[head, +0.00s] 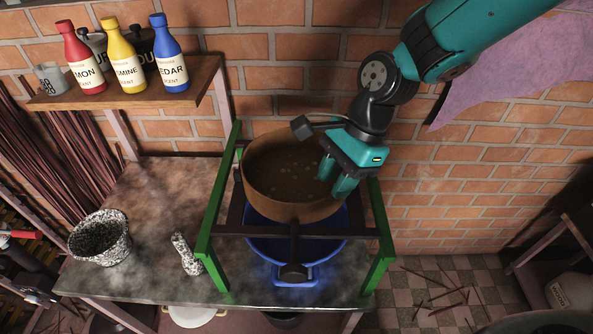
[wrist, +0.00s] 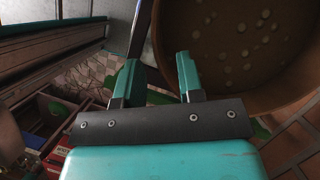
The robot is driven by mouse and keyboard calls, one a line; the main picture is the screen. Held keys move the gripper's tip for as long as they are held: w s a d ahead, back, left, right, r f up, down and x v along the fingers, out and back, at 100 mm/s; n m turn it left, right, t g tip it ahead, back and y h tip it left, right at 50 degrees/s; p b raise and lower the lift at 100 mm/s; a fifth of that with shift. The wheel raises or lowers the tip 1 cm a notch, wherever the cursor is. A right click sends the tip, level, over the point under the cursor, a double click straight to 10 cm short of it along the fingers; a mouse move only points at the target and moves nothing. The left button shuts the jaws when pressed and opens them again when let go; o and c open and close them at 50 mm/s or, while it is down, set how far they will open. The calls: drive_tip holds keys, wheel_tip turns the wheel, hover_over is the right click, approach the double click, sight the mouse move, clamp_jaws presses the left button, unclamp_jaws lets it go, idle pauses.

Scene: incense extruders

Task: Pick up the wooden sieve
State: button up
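The wooden sieve (head: 291,203) is a round brown tub with a perforated bottom, resting on a green and dark frame above a blue basin. My gripper (head: 337,180) is at the sieve's right rim in the head view, pointing down. In the wrist view the two teal fingers of my gripper (wrist: 159,76) stand apart, with a gap between them. The sieve (wrist: 235,40) fills the upper right there. One finger overlaps its inside and the other is outside the wall. I cannot tell whether either finger touches the rim.
The green frame (head: 213,220) stands around the blue basin (head: 325,252). A speckled mortar (head: 100,240) and pestle (head: 186,254) are on the table to the left. Bottles stand on a wall shelf (head: 130,98). A brick wall is close behind.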

sight(327, 194)
drive_tip(key=shift+p+x, duration=1)
drive_tip(key=shift+x, duration=1.6)
drive_tip(key=shift+w, duration=0.15)
clamp_jaws()
